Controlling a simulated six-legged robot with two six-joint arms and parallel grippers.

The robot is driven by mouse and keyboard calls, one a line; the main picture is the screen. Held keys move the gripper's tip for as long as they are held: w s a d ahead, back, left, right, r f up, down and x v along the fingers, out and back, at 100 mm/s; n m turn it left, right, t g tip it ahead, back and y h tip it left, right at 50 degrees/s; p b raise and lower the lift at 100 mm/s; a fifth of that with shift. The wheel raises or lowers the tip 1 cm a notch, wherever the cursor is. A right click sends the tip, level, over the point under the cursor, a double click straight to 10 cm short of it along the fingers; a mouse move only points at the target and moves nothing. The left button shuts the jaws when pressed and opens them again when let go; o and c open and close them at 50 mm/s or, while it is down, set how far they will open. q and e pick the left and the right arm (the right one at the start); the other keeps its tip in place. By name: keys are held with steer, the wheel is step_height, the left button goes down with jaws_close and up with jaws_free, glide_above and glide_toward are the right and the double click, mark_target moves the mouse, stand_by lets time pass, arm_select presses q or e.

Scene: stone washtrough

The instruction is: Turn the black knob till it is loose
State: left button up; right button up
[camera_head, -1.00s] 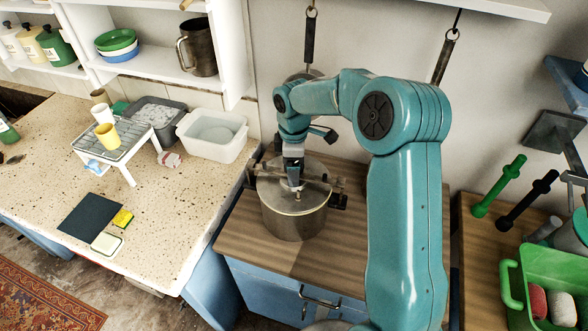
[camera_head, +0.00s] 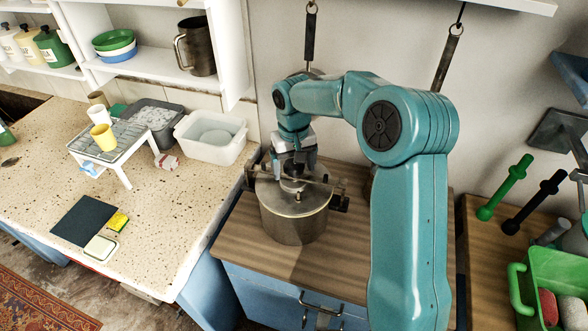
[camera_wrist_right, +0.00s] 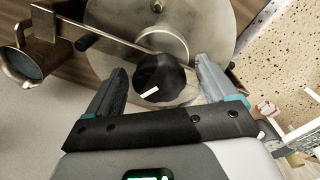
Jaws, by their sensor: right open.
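A round steel pot (camera_head: 295,226) with a flat metal lid stands on the brown wooden top. The black knob (camera_wrist_right: 161,78) is at the lid's centre in the right wrist view, with a small white mark on its side. A metal bar (camera_wrist_right: 108,32) runs across the lid to the knob. My right gripper (camera_head: 293,179) points down over the lid. In the wrist view its open fingers stand on either side of the knob, with gaps that look clear. In the head view the gripper mostly hides the knob. My left gripper is out of view.
Side handles and clamps stick out from the pot. A white basin (camera_head: 211,136) and a wire rack (camera_head: 117,139) stand on the speckled counter at left. A green crate (camera_head: 553,276) and dumbbell-shaped tools are at right. The wood before the pot is clear.

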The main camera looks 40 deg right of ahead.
steer(key=c, duration=0.8)
steer(key=shift+r+n+p, duration=0.1)
steer(key=shift+n+p, duration=0.3)
steer(key=shift+n, duration=0.7)
steer(key=n, duration=0.3)
steer(key=shift+n+p, duration=0.3)
steer(key=shift+n, duration=0.1)
steer(key=o, duration=0.8)
